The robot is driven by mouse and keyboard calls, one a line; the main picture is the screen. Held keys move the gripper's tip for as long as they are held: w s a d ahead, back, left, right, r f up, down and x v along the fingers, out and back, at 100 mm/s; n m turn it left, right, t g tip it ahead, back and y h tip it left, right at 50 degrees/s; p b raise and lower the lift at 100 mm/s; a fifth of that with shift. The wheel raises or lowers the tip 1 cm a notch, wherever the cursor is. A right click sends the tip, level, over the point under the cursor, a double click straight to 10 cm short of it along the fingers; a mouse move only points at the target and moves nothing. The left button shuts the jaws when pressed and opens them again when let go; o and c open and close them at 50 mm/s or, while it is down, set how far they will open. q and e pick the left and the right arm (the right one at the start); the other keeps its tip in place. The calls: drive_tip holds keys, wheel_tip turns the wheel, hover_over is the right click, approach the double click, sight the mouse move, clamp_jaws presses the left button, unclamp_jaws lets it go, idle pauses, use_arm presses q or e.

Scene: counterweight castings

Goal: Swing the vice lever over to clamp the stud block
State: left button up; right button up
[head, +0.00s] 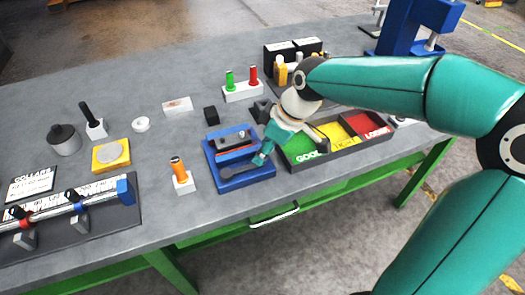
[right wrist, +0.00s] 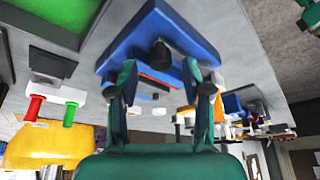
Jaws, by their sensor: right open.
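The blue vice (head: 212,172) sits near the front edge of the table, left of the sorting tray. A red strip shows between the vice's parts; I cannot tell the stud block apart. My right gripper (head: 260,160) is at the vice's right side, open and empty; its fingers also show in the right wrist view (right wrist: 162,85). My left gripper is out of view.
A tray with green, yellow and red sections (head: 300,160) stands close right of the vice. An orange-handled tool in a white holder (head: 183,184) stands close left. A black block (head: 211,115) lies behind. The table's front edge is near.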

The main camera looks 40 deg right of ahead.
drive_tip(key=shift+x, duration=0.9)
clamp_jaws()
